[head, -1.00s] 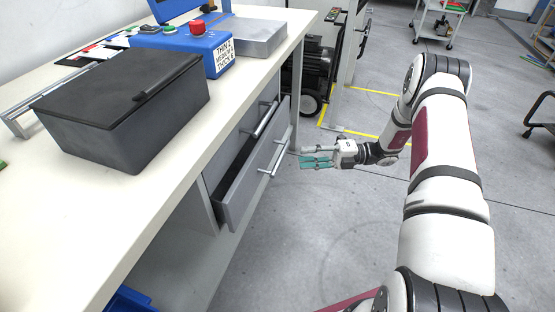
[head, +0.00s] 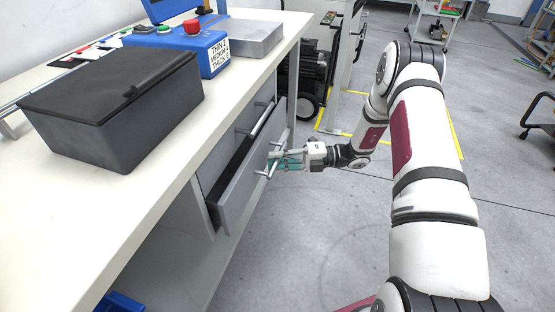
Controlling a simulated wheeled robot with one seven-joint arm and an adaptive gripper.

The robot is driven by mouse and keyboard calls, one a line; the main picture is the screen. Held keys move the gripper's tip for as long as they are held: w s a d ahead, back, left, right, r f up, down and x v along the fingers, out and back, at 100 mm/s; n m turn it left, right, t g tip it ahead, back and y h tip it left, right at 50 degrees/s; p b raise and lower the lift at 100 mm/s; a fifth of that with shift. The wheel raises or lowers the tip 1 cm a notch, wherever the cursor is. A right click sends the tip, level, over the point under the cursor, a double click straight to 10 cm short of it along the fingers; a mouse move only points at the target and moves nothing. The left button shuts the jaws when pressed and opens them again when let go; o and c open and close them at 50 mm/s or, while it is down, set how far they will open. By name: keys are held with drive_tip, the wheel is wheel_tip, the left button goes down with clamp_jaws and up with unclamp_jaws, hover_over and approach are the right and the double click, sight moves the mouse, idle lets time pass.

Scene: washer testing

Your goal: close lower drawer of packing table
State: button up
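The lower drawer (head: 243,195) of the packing table (head: 160,215) is pulled partly out, with its dark inside showing along the top. Its bar handle (head: 272,163) sits on the drawer front. The upper drawer (head: 233,141), with its own handle, looks shut. My gripper (head: 282,160) is at the lower drawer's handle, its teal-tipped fingers pointing left toward the drawer front. The fingertips overlap the handle in the picture. I cannot tell whether they touch it or how far the fingers are apart.
On the tabletop stand a black lidded box (head: 117,105), a blue control box (head: 190,45) with a red button, and a grey metal box (head: 257,38). A dark wheeled machine (head: 310,75) stands behind the table's far end. The floor (head: 330,230) right of the drawers is clear.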

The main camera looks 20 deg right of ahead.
sight(263, 156)
clamp_jaws()
drive_tip(key=shift+w+a+p, duration=0.2)
drive_tip(key=shift+w+a, duration=0.5)
drive_tip(key=shift+a, duration=0.2)
drive_tip(key=shift+w+a+p, duration=0.15)
drive_tip(key=shift+w+a, duration=0.5)
drive_tip(key=shift+a, duration=0.25)
drive_tip(key=o, duration=0.6)
unclamp_jaws()
drive_tip(key=shift+a, duration=0.1)
drive_tip(key=v, duration=1.2)
